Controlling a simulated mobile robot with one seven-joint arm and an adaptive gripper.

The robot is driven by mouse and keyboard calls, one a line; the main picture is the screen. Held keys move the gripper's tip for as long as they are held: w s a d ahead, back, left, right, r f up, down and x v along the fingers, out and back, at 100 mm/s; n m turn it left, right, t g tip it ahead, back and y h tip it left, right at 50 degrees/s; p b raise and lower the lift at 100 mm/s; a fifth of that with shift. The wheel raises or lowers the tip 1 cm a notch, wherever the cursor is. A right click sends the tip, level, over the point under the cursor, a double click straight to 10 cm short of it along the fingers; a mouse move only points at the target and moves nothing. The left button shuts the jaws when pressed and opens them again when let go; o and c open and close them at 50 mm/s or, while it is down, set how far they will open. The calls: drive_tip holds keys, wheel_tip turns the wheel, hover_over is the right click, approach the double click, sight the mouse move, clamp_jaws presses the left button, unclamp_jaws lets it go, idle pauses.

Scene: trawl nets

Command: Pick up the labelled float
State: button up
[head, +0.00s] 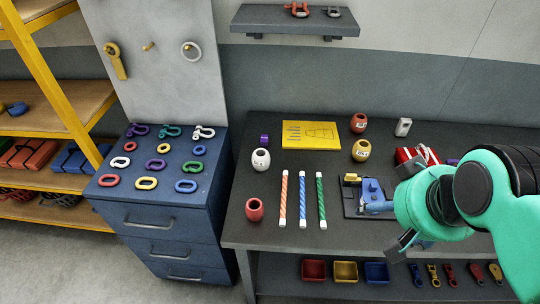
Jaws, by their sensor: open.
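Several barrel-shaped floats stand on the dark workbench (275,228). A yellow float (361,150) shows a pale patch like a label on its side. A red float (358,123) behind it also seems to carry a small pale mark. A white float (261,159) stands at the left with faint marks, and a plain-looking red float (255,210) stands at the front left. The print is too small to read. My gripper (400,244) is open near the bench's front edge, right of and nearer than the floats, touching none. My teal arm hides part of it.
Striped rods (302,199), a yellow board (310,135), a blue tool on a dark base (371,194), a red-and-white item (416,155) and a white item (403,127) occupy the bench. A blue drawer cabinet (160,220) with shackles and links stands left. Bins (345,271) sit below.

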drive_tip(key=w+a+r+m+g+p, duration=0.1)
drive_tip(key=w+a+r, duration=0.1)
drive_tip(key=w, duration=0.3)
drive_tip(key=w+a+r+p, duration=0.1)
drive_tip(key=w+a+r, duration=0.1)
drive_tip(key=w, duration=0.4)
drive_tip(key=m+g+p, duration=0.4)
drive_tip(key=p, duration=0.3)
hover_over(262, 150)
drive_tip(key=s, duration=0.2)
wheel_tip(262, 150, down, 20)
drive_tip(key=shift+d+y, duration=0.35)
drive_tip(key=shift+y, duration=0.05)
drive_tip(key=shift+w+a+f+b, duration=0.15)
drive_tip(key=shift+f+b, duration=0.3)
drive_tip(key=shift+f, duration=1.65)
drive_tip(key=shift+s+a+f+b, duration=0.15)
drive_tip(key=shift+f+b, duration=0.3)
drive_tip(key=shift+f, duration=1.65)
